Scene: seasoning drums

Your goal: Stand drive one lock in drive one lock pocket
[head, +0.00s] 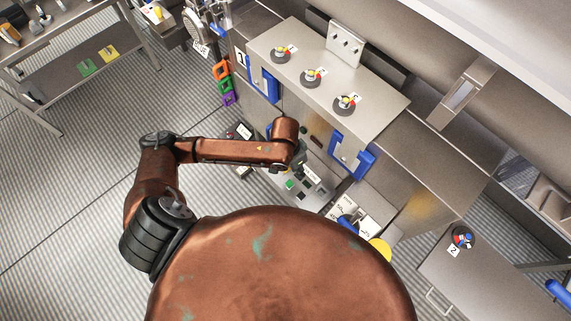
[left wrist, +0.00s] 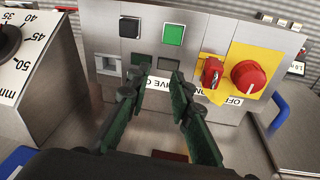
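In the left wrist view a red lock-like piece (left wrist: 212,72) sits on a yellow plate (left wrist: 240,62) beside a round red knob (left wrist: 249,75). I cannot tell whether it is the drive one lock. My left gripper (left wrist: 160,76) is open and empty, its dark green fingers apart in front of a grey panel (left wrist: 204,34). A white label (left wrist: 158,84), partly hidden by the fingers, sits between the fingertips; the red piece is to their right. In the head view the copper left arm reaches over this panel. The drive one lock pocket is not identifiable. My right gripper is not in view.
The panel carries a green button (left wrist: 173,34). A dial box (left wrist: 30,60) stands at left. In the head view, a steel cabinet top (head: 375,118) holds several round black stands. Orange (head: 220,70), green (head: 224,86) and purple (head: 229,99) pieces hang at its left.

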